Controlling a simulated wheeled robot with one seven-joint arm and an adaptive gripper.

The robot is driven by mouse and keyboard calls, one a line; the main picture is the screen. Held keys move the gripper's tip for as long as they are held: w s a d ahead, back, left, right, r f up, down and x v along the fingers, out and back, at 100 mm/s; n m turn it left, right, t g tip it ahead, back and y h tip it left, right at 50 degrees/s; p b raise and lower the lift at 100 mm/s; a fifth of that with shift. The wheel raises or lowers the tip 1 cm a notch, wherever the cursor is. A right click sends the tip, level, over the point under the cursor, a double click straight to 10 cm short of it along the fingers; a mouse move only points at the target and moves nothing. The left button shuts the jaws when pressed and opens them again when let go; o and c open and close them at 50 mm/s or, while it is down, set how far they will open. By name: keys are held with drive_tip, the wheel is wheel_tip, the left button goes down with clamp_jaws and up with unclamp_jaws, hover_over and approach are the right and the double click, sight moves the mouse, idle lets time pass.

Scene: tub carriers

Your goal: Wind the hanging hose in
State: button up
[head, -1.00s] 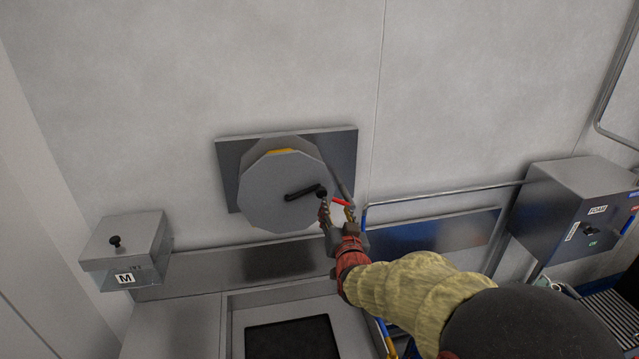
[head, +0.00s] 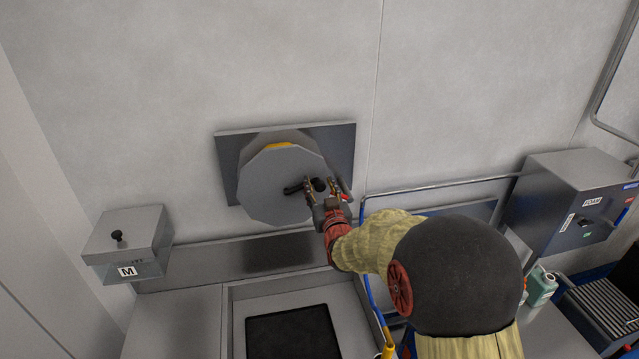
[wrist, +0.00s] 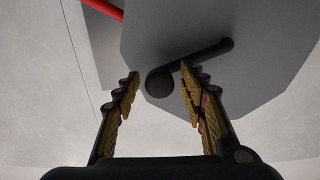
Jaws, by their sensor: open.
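The hose reel (head: 272,190) is a grey many-sided disc on a dark wall plate (head: 228,160), with a strip of yellow hose (head: 279,145) showing at its top edge. A black crank (head: 293,188) with a round knob (wrist: 160,83) is on the reel's face. My gripper (head: 320,186) is at the crank's knob end. In the wrist view, its open fingers (wrist: 160,92) stand on either side of the knob, with gaps visible. A red lever (wrist: 104,9) shows at the top left there. The hanging part of the hose is not clearly visible behind my arm.
A grey box marked M (head: 128,245) with a black knob stands at the left. A control box marked FOAM (head: 560,205) is at the right. A sink with a dark mat (head: 292,333) lies below the reel. A rail (head: 440,187) runs along the wall.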

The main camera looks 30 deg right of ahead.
drive_tip(key=shift+w+d, duration=0.1)
drive_tip(key=shift+w, duration=0.05)
drive_tip(key=shift+c, duration=0.6)
clamp_jaws()
idle(0.4)
